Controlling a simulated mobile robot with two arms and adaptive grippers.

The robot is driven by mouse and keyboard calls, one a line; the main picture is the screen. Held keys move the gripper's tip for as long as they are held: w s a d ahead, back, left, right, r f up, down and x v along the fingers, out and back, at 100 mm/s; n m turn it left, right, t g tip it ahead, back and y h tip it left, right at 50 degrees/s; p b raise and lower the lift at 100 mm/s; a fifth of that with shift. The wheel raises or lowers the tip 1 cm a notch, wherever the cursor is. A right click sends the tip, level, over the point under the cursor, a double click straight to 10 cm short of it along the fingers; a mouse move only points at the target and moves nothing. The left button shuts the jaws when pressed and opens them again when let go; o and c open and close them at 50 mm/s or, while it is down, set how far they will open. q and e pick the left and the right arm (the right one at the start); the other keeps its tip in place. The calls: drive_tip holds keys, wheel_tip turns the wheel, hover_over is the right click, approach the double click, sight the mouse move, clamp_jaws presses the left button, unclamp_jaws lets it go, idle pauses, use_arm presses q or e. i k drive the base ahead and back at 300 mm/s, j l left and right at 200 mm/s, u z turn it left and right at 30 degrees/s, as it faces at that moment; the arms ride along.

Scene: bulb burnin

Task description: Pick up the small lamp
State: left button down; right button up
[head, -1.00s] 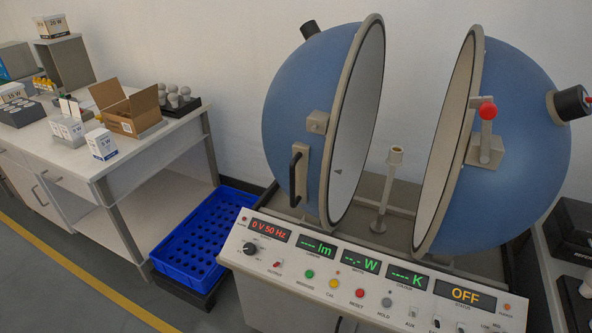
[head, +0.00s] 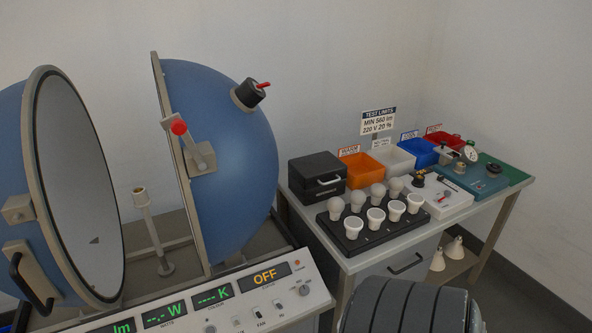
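Several white lamps stand in a black tray (head: 352,246) on the right-hand bench. The back row holds round bulbs, such as a round bulb (head: 335,208). The front row holds flat-faced reflector lamps, such as a reflector lamp (head: 353,228). Two cream lamp-like pieces, a front one (head: 437,262) and a rear one (head: 455,247), sit on the shelf below. I cannot tell which of these is the small lamp. Neither of my grippers is in view.
The blue sphere (head: 235,150) stands open at left, its lamp post (head: 150,225) empty. The bench holds a black case (head: 317,180), orange (head: 365,172), white (head: 395,160), blue (head: 420,152) and red (head: 445,143) bins. A dark ribbed shape at lower right hides some floor.

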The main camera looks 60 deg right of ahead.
sight(396, 208)
drive_tip(key=z, duration=2.6)
drive_tip(key=i+l, duration=0.05)
drive_tip(key=l, duration=0.05)
